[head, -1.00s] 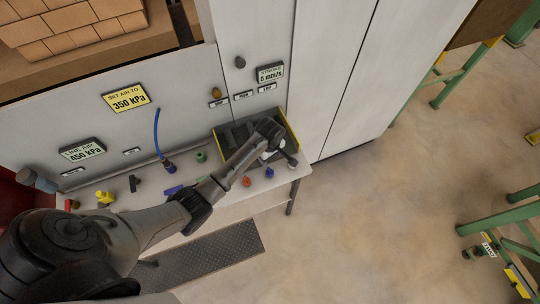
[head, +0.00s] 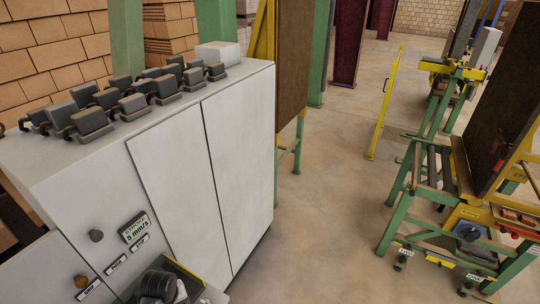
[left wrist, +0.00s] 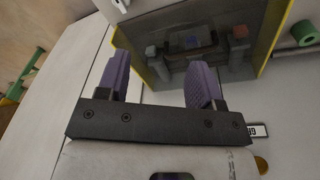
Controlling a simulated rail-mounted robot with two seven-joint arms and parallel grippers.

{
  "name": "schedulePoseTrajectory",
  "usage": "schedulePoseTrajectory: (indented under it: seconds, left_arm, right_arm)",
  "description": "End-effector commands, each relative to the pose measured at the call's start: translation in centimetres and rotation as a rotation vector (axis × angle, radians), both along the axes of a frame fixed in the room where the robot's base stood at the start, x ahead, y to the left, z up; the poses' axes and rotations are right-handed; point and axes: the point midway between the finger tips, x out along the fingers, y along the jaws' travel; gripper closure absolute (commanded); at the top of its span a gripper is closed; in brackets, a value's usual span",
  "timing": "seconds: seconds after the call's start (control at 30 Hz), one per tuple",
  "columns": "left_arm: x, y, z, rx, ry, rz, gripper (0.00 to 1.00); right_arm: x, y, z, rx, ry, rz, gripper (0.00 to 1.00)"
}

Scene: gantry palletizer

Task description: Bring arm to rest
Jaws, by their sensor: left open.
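My left gripper (left wrist: 157,80) shows in the left wrist view, with two purple-padded fingers apart and nothing between them. In the head view only a dark part of my left arm shows at the bottom edge, by the bin's yellow rim (head: 184,271); the fingers are out of that frame. My right gripper is in neither view.
A green roller stand (head: 428,195) is at right. Open floor (head: 325,210) lies between.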

Motion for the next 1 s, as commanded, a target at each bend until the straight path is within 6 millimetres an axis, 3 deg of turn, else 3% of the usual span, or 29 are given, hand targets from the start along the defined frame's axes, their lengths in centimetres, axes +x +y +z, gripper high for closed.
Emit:
schedulePoseTrajectory:
  seconds: [0.1, 0.17, 0.27, 0.4, 0.57, 0.7, 0.83, 1.0]
  left_arm:
    - [2.0, -1.2, 6.9, 0.102, -0.186, -0.291, 0.40]
    - [2.3, -2.0, 10.3, 0.164, -0.276, -0.414, 0.40]
    - [0.4, -3.7, 13.9, 0.255, -0.386, -0.573, 0.40]
    - [-5.4, -6.1, 16.1, 0.318, -0.487, -0.683, 0.40]
    - [-13.9, -8.1, 15.4, 0.284, -0.499, -0.706, 0.40]
    - [-20.1, -9.0, 12.6, 0.220, -0.415, -0.722, 0.40]
    - [-24.7, -9.4, 9.1, 0.164, -0.295, -0.729, 0.40]
    - [-28.8, -9.5, 6.7, 0.120, -0.195, -0.733, 0.40]
  right_arm:
    - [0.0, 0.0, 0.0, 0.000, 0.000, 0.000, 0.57]
    - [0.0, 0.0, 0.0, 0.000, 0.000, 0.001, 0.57]
    - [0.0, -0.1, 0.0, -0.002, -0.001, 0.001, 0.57]
    - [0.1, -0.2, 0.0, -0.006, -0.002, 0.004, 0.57]
    - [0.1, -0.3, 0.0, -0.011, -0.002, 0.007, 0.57]
    - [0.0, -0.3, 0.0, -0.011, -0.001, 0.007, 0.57]
    - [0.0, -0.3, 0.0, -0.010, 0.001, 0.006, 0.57]
    - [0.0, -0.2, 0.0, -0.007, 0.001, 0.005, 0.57]
